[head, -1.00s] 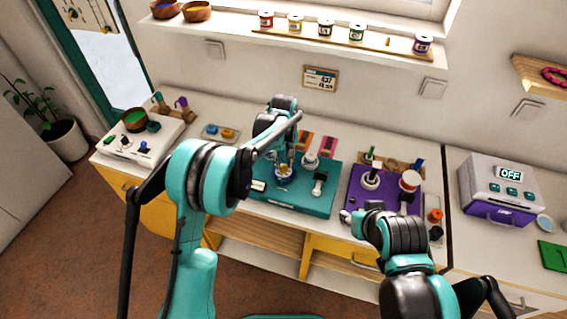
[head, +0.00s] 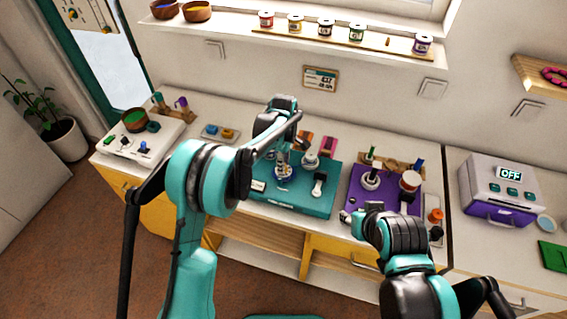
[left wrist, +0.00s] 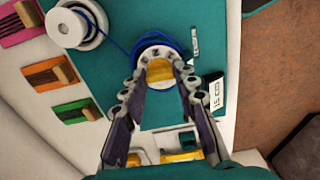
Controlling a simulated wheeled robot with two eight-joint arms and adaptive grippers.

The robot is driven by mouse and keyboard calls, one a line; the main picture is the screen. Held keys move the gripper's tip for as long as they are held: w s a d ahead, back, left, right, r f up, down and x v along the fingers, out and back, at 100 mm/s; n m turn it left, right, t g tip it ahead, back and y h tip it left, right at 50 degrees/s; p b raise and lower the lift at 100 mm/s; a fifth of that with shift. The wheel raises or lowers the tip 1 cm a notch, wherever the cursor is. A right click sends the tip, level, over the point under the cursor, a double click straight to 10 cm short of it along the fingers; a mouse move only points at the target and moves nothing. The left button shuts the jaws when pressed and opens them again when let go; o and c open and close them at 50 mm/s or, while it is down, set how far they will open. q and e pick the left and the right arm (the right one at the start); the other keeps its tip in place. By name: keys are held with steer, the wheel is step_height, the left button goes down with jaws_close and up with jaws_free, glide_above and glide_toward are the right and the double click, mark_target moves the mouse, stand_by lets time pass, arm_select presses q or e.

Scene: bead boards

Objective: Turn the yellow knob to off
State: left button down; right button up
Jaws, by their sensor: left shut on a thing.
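The yellow knob (left wrist: 159,71) sits in a round pale mount on the teal board (head: 262,202), with blue cord (left wrist: 122,47) around the mount. My left gripper (left wrist: 158,84) points down at the knob, its two fingers shut on the knob's sides. In the head view the left gripper (head: 283,168) is at the middle of the teal board and mostly hides the knob. The knob's pointer and markings are too small to read. My right gripper (head: 347,217) is low at the front edge of the purple board, small and partly hidden by its arm.
The purple board (head: 356,198) is to the right. A grey box (head: 491,173) whose display reads OFF stands further right.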

arm_select(q)
steer(key=shift+n, duration=0.3)
steer(key=c, duration=1.2)
jaws_free()
steer(key=shift+o, duration=0.2)
step_height(320, 180, up, 12)
